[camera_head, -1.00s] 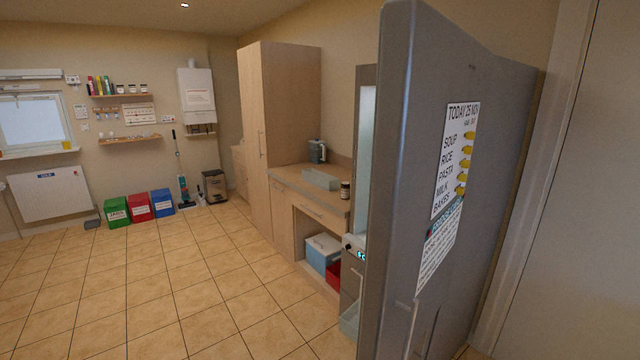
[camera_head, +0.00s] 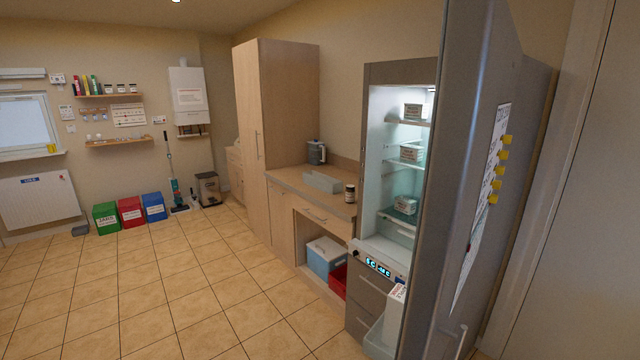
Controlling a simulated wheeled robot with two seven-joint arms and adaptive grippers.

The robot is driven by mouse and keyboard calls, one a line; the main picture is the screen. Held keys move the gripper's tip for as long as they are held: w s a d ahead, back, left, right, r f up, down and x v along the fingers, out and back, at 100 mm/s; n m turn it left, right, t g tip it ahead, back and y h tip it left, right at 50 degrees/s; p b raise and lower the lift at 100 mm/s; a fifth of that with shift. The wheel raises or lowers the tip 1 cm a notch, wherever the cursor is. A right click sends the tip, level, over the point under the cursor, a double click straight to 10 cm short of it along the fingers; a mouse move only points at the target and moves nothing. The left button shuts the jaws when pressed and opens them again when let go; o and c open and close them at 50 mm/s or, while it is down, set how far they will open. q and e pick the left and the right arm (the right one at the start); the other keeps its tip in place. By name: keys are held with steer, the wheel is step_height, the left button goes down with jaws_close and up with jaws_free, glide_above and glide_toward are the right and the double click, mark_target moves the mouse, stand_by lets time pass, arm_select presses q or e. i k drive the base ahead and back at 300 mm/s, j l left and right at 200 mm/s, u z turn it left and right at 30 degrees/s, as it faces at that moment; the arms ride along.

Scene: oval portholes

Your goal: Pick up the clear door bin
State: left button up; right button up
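The fridge (camera_head: 367,150) stands at the right of the counter with its grey door (camera_head: 470,190) swung open toward me. A clear bin (camera_head: 376,343) sits low on the inner side of the door, partly cut off by the door's edge. A white carton (camera_head: 394,306) with a label stands in it. A separate pale, see-through open bin (camera_head: 322,182) lies on the counter. I cannot tell from its look alone whether it is also a door bin. Neither of my grippers is in view.
Labelled boxes (camera_head: 411,152) stand on the lit fridge shelves. The counter (camera_head: 290,175) also holds a grey jug (camera_head: 316,152) and a dark jar (camera_head: 350,193). A blue box (camera_head: 324,256) and a red crate (camera_head: 338,280) sit below. The tiled floor (camera_head: 170,290) at left is clear.

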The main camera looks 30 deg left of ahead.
mark_target(327, 184)
steer(key=i+j, duration=0.15)
steer(key=j, duration=0.25)
steer(key=i+j+z, duration=0.1)
steer(key=j, duration=0.3)
steer(key=i+j, duration=0.1)
steer(key=j, duration=0.3)
steer(key=i+j+z, duration=0.1)
steer(key=j, duration=0.3)
steer(key=i+j, duration=0.1)
steer(key=j, duration=0.35)
steer(key=i+j+z, duration=0.1)
steer(key=i+j, duration=0.25)
steer(key=i+j+z, duration=0.15)
steer(key=i+j, duration=0.15)
steer(key=j, duration=0.25)
steer(key=i+j+z, duration=0.1)
steer(key=i+j, duration=0.15)
steer(key=i, duration=0.15)
steer(key=i+j+z, duration=0.1)
steer(key=i+j, duration=0.2)
steer(key=i, duration=0.1)
